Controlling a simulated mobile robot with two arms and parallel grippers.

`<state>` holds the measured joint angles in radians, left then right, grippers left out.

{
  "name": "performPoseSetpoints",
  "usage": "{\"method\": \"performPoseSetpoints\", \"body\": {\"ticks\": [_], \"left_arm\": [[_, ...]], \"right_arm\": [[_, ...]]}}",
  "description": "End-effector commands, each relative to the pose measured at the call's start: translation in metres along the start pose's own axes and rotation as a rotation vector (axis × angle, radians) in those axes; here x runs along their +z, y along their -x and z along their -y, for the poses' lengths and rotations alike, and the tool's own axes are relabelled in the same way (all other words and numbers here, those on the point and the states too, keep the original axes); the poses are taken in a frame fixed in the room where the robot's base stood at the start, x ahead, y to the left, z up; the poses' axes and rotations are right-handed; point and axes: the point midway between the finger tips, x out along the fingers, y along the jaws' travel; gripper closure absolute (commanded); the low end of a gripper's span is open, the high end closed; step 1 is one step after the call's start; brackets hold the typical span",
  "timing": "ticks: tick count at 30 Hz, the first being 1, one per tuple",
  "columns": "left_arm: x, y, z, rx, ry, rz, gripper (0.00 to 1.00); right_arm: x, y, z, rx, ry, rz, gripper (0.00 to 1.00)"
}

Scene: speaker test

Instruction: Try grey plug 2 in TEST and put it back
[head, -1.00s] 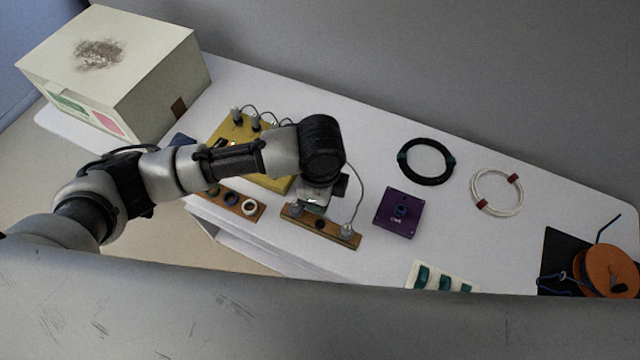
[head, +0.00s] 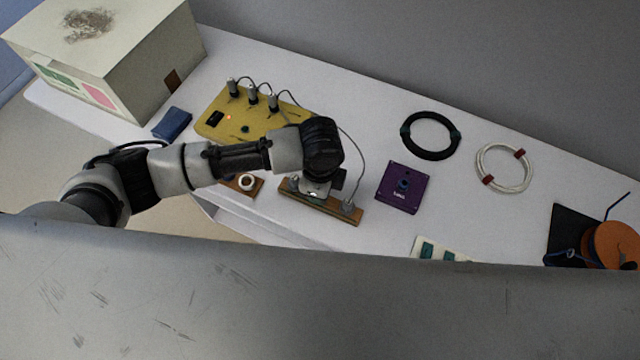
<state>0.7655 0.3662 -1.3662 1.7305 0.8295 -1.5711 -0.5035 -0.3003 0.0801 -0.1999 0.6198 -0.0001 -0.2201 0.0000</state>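A yellow box (head: 213,128) has several grey plugs (head: 253,97) standing along its back edge, with cables. A wooden rack (head: 318,206) stands in front of it to the right. A grey plug (head: 347,206) stands at the rack's right end, with a grey cable running back toward the yellow box. Another grey piece shows at its left end (head: 293,184). My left gripper (head: 318,192) points down over the middle of the rack. Its fingertips are mostly hidden, so I cannot tell whether it holds a plug. I cannot make out a TEST label. My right gripper is not in view.
A purple box (head: 403,195) with a socket stands right of the rack. Black (head: 431,154) and white (head: 503,187) cable coils lie behind it. A blue block (head: 173,123), a large cream box (head: 150,60) and an orange spool (head: 612,244) stand farther out.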

Motion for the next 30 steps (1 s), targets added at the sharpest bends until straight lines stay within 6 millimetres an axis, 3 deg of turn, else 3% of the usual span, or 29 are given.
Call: {"method": "performPoseSetpoints", "body": {"ticks": [30], "left_arm": [[0.0,-0.0032,0.0,0.0,0.0,0.0,0.92]], "right_arm": [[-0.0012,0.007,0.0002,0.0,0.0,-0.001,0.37]]}}
